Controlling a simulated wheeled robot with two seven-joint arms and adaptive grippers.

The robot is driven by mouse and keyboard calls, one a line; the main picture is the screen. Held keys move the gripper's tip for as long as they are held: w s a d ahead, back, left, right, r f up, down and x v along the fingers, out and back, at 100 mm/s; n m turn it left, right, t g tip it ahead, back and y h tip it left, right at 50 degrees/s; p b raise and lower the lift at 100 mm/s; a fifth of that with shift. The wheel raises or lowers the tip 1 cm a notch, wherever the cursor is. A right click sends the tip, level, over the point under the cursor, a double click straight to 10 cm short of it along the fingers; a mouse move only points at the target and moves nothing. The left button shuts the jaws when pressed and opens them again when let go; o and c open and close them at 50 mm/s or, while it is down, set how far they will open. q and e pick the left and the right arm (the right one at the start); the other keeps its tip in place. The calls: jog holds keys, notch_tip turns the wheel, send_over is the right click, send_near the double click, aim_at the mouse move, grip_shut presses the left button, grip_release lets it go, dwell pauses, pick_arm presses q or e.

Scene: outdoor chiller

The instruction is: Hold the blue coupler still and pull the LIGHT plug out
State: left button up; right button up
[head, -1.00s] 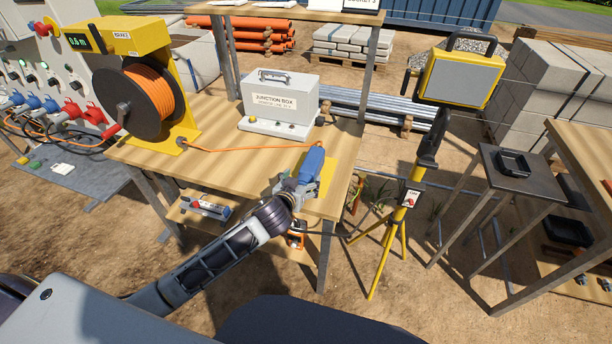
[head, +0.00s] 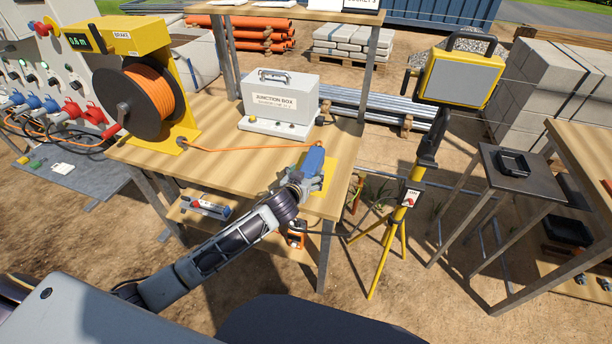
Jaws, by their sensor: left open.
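The blue coupler (head: 315,158) lies on a yellow pad (head: 330,176) at the right end of the wooden bench, with the orange cable running to its far end. My left gripper (head: 311,178) is open at the coupler's near end and overlaps it in this view. I cannot tell whether the fingers touch it. The LIGHT plug cannot be made out; the gripper and wrist cover the coupler's near end. My right gripper is not in view.
The cable reel (head: 153,95) and junction box (head: 280,98) stand on the bench (head: 215,165). A yellow tripod lamp (head: 459,78) stands to the right, with a dark cable running from its stand towards the bench. Bare wood lies left of the coupler.

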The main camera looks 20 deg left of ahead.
pick_arm(q)
grip_shut()
dwell(0.7)
jog(key=shift+s+f, duration=0.1)
jog(key=shift+f, duration=0.2)
dwell(1.3)
jog(key=c, duration=0.5)
grip_release()
jog(key=o, duration=0.4)
jog(key=shift+r, duration=0.15)
